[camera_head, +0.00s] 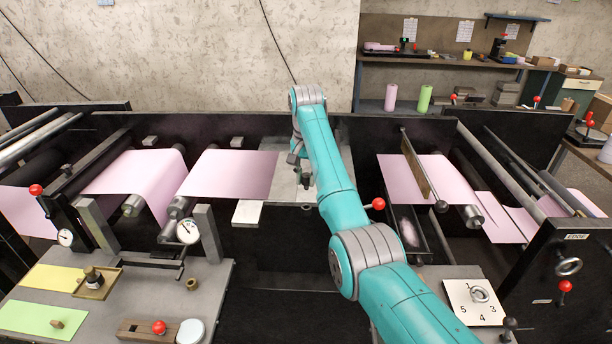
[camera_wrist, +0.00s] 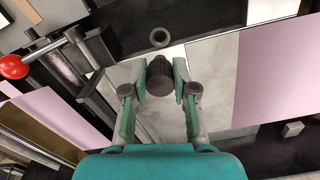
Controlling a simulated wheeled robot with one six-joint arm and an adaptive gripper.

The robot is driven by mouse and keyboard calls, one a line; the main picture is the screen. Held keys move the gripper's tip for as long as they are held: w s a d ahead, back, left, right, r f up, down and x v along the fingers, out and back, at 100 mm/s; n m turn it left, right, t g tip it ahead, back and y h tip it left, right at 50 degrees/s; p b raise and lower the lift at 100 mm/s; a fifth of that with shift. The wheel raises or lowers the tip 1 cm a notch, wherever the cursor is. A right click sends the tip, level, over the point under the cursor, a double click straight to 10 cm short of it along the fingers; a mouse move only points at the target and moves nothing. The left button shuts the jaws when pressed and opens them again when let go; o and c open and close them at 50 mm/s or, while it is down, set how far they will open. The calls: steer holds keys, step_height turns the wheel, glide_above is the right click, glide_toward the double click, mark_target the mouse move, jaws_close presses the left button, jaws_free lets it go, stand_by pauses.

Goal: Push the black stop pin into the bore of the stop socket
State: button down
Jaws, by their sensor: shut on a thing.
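My gripper (camera_wrist: 160,82) is shut on the black stop pin (camera_wrist: 160,70), whose dark ribbed head sits between the two fingers in the wrist view. The lower part of the pin is hidden. In the wrist view a small grey ring with a dark hole (camera_wrist: 160,37), which looks like the stop socket, lies on a dark surface just beyond the pin, apart from it in the picture. In the head view my gripper (camera_head: 299,172) hangs over a pale grey plate (camera_head: 283,185) at the centre; the pin is too small to make out there.
Pink web (camera_head: 232,172) runs left of the plate, and another pink stretch (camera_head: 440,180) lies to the right. A red ball knob (camera_head: 374,203) stands just right of my arm; it also shows in the wrist view (camera_wrist: 14,66). A white block (camera_head: 248,212) sits at the plate's front left.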

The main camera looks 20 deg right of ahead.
mark_target(306, 184)
steer(key=shift+f, duration=2.7)
steer(key=shift+f, duration=1.65)
stand_by(0.6)
steer(key=c, duration=0.8)
jaws_free()
steer(key=shift+c, duration=0.2)
step_height(306, 184, up, 8)
steer(key=shift+f, duration=0.25)
steer(key=shift+s, duration=0.1)
